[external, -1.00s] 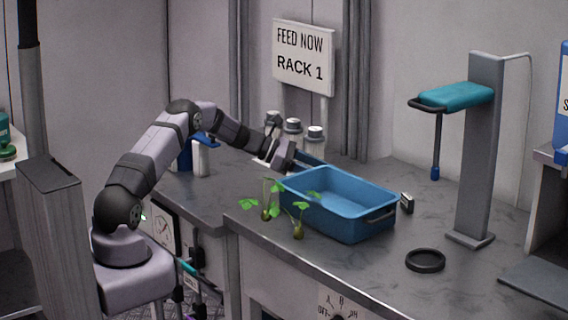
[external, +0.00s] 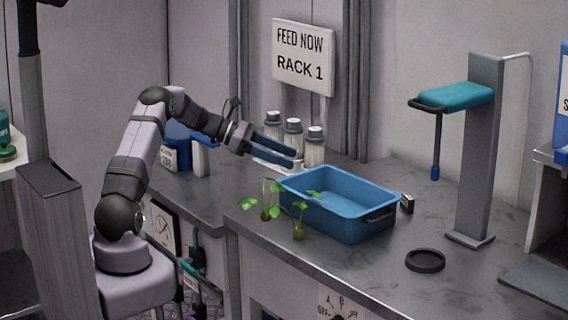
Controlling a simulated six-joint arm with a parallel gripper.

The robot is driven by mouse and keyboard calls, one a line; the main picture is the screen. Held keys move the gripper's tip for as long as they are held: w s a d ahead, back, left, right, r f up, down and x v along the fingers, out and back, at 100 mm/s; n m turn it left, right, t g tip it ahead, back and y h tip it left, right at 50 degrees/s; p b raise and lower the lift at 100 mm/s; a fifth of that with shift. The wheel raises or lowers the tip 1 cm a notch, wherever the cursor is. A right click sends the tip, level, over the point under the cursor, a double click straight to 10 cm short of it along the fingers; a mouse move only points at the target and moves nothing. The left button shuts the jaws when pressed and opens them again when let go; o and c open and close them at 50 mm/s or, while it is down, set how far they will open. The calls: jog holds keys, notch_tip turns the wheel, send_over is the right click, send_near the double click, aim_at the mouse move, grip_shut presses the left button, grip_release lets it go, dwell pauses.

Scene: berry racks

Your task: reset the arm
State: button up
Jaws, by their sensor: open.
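My gripper (external: 285,152) is open and empty. Its two blue fingers point right and slightly down, in the air above the back left corner of the blue bin (external: 350,236). The fingers look clear of the bin, in front of the white bottles. My arm rises from its base at the left, bends at a high elbow and reaches to the right over the counter.
Several white bottles with grey caps (external: 293,126) stand behind my gripper. Small green seedlings (external: 298,231) stand by the bin's left side. A black ring (external: 425,260) lies right of the bin. A grey post (external: 480,150) carries a teal pad (external: 455,96). A sign (external: 303,57) reads "FEED NOW RACK 1".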

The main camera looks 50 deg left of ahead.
jog(key=shift+r, duration=0.1)
dwell(0.3)
jog(key=d+r+m+g+p, duration=0.25)
jog(key=d+r+m, duration=0.2)
jog(key=d, duration=0.35)
jog(key=s+d+m+g+y+p, duration=0.1)
jog(key=s+d+m, duration=0.1)
jog(key=s+d, duration=0.2)
jog(key=s+d+r+m+g+y+p, duration=0.1)
jog(key=s+d+m+p, duration=0.1)
jog(key=s+d+m, duration=0.1)
jog(key=s+d+r+m+g+p, duration=0.1)
jog(key=s+d+m+p, duration=0.1)
jog(key=s+d, duration=0.3)
jog(key=shift+m+y, duration=0.4)
jog(key=shift+m, duration=0.35)
jog(key=s+a+f+m+g+y+p, duration=0.1)
jog(key=s+a+f+m+g+y, duration=0.1)
jog(key=s+m, duration=0.5)
jog(key=s+a+f+m+g+y+p, duration=0.2)
jog(key=s+f+m+y, duration=0.2)
jog(key=s, duration=1.2)
jog(key=shift+s+f+m+y, duration=0.4)
jog(key=shift+m, duration=1.1)
